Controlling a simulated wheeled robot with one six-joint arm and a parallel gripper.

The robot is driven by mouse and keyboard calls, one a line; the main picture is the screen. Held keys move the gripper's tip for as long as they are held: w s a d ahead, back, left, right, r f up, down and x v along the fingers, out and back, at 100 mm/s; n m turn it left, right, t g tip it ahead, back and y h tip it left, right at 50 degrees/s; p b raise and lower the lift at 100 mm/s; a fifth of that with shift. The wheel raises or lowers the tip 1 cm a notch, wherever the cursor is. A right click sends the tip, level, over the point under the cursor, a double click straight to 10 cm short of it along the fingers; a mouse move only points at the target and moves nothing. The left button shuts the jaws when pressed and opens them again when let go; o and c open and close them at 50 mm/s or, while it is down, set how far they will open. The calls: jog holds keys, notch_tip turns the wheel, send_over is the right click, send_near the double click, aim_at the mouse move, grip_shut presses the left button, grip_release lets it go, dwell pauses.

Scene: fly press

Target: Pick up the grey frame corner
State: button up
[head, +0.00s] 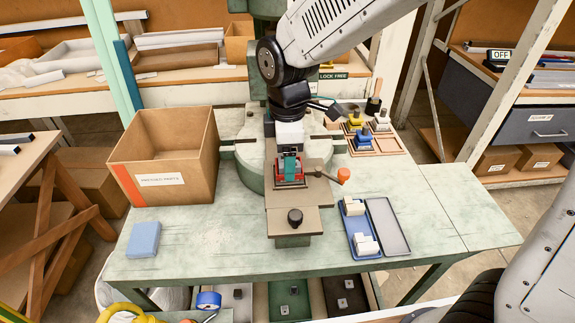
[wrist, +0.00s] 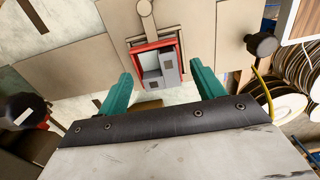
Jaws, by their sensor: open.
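The grey frame corner (wrist: 157,67) sits inside a red nest (wrist: 137,48) on the press bed in the wrist view. It is an angular grey piece with darker square patches. The red nest also shows in the head view (head: 291,185), where my gripper hides most of what is in it. My gripper (wrist: 161,73) has two teal fingers, open and apart, one on each side of the corner's near part in the picture. I cannot tell how far above it they are. In the head view my gripper (head: 290,166) points down over the nest.
A cardboard box (head: 163,160) stands left of the press, with a blue block (head: 143,239) in front. An orange-knobbed lever (head: 343,175) is close on the right. A blue tray (head: 362,228) with white pieces and a wooden tool tray (head: 392,146) lie further right.

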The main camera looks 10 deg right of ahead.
jog(key=c, duration=1.2)
jog(key=shift+o, duration=0.2)
jog(key=shift+r, duration=0.15)
